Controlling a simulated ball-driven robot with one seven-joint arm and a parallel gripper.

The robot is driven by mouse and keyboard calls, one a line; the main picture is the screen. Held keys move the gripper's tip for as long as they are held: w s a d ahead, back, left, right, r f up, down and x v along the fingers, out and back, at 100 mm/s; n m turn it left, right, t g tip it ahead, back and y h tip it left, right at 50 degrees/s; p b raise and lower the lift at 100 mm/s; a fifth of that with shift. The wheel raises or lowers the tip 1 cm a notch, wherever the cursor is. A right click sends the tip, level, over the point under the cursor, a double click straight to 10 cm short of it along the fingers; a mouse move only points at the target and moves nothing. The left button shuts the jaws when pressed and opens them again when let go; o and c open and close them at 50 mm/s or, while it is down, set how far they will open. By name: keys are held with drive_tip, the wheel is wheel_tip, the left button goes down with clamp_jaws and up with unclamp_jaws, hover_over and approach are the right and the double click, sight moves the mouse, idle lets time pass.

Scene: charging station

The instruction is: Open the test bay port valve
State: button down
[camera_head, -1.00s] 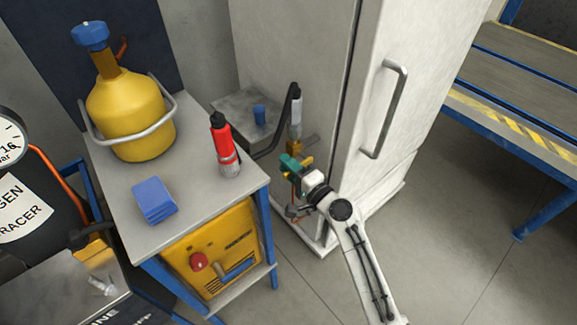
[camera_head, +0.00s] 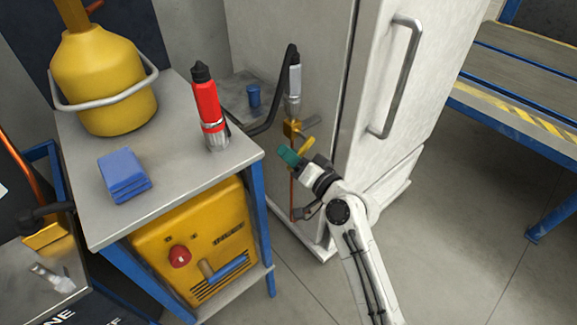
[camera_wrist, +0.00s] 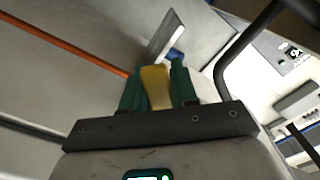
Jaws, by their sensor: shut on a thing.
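A brass valve (camera_head: 292,128) sits below a grey cylindrical fitting (camera_head: 293,90) beside the white cabinet. A small yellow handle (camera_head: 307,143) shows just under it. My gripper (camera_head: 289,155) has green fingers and is at the valve, in front of the cabinet's lower side. In the wrist view the green fingers (camera_wrist: 158,88) are shut on the yellow handle (camera_wrist: 155,84), which sticks out between their tips. A flat grey metal piece (camera_wrist: 166,36) stands just beyond the fingertips. The fingers partly hide the handle, and its exact angle is hard to tell.
A black hose (camera_head: 278,110) bends close to the valve. To the left is a bench (camera_head: 183,175) with a red-bodied tool (camera_head: 208,108), blue blocks (camera_head: 124,177) and a yellow cylinder (camera_head: 103,85). Floor at lower right is clear.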

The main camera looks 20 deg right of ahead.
sight(304, 154)
drive_tip(key=shift+w+d+f+n+b, duration=0.3)
drive_tip(key=shift+d+n+b, duration=0.35)
drive_tip(key=shift+n+b, duration=1.05)
drive_tip(key=shift+w+d+f+n+b, duration=0.1)
drive_tip(key=shift+d+f+n+b, duration=0.45)
drive_tip(key=shift+n+b, duration=1.2)
drive_tip(key=shift+w+d+f+n+b, duration=0.2)
drive_tip(key=shift+d+n+b, duration=0.8)
drive_tip(key=shift+b, duration=1.15)
drive_tip(key=shift+a+r+n, duration=0.1)
drive_tip(key=shift+a+n, duration=0.1)
drive_tip(key=shift+n, duration=0.15)
drive_tip(key=c, duration=1)
unclamp_jaws()
drive_tip(key=shift+o, duration=0.2)
drive_tip(key=shift+s, duration=0.1)
drive_tip(key=p+v, duration=0.2)
drive_tip(key=v, duration=0.8)
drive_tip(key=shift+s, duration=0.3)
drive_tip(key=shift+d+r, duration=0.1)
